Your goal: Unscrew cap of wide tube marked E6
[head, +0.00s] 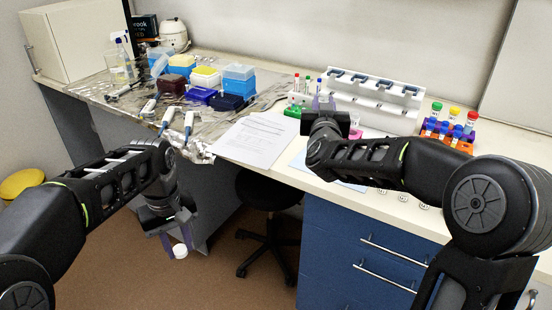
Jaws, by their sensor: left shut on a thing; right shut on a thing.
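My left gripper (178,238) hangs in front of the bench, over the floor. It is shut on a small white cap (180,251) that shows at its fingertips. No tube shows below or beside that cap. Wide tubes with green, yellow and red caps (454,112) stand at the right. The E6 mark is not readable on any tube.
An orange and blue rack (447,137) holds the wide tubes. Paper (256,139) lies mid-bench. Tip boxes (239,78) and pipettes are at left; a stool (268,199) stands below.

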